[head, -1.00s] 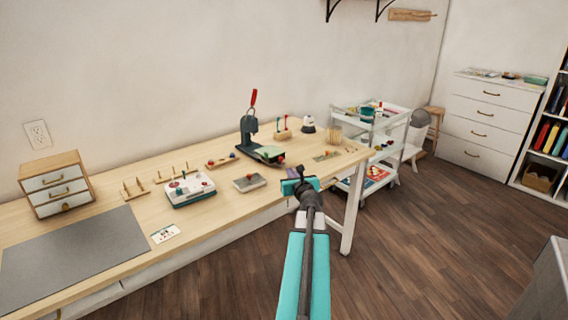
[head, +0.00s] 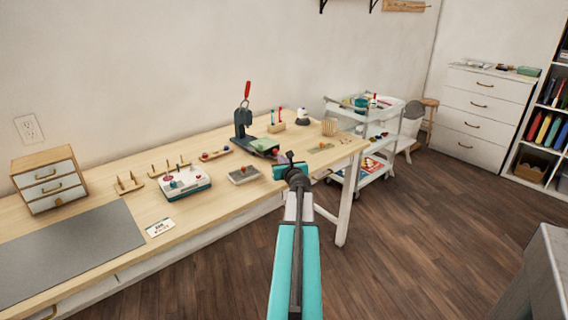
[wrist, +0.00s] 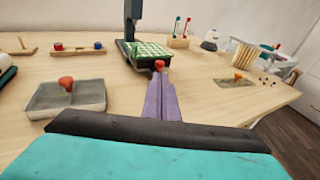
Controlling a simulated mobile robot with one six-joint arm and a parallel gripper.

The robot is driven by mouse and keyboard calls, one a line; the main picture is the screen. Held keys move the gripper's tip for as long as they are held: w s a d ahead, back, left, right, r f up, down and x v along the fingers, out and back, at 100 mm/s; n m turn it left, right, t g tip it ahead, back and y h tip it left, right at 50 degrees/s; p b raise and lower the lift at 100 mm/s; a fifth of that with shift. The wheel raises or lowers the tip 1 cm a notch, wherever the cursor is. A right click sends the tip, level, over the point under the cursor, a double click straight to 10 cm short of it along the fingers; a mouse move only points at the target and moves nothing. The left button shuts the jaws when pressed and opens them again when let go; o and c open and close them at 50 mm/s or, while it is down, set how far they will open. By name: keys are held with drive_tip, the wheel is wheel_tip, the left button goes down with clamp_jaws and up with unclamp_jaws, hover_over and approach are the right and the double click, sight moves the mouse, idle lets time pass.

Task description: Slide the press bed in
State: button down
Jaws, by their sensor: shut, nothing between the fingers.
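The dark green press (head: 242,122) stands towards the back of the wooden table with its red-handled lever raised. Its bed (head: 262,145) sticks out of the front and carries a green checked cloth. In the wrist view the bed (wrist: 148,60) lies straight ahead, with a red knob (wrist: 160,65) at its near edge. My gripper's purple fingers (wrist: 160,76) are shut together and empty. Their tips are right at the knob in the picture; I cannot tell whether they touch it. In the head view my arm hides most of the fingers.
A grey tray with an orange knob (wrist: 66,92) lies left of my fingers. A flat plate with a knob (wrist: 238,80) lies to the right. A white trolley (head: 365,120) stands past the table's right end.

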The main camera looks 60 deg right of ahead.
sight(276, 151)
drive_tip(key=shift+x, duration=3.8)
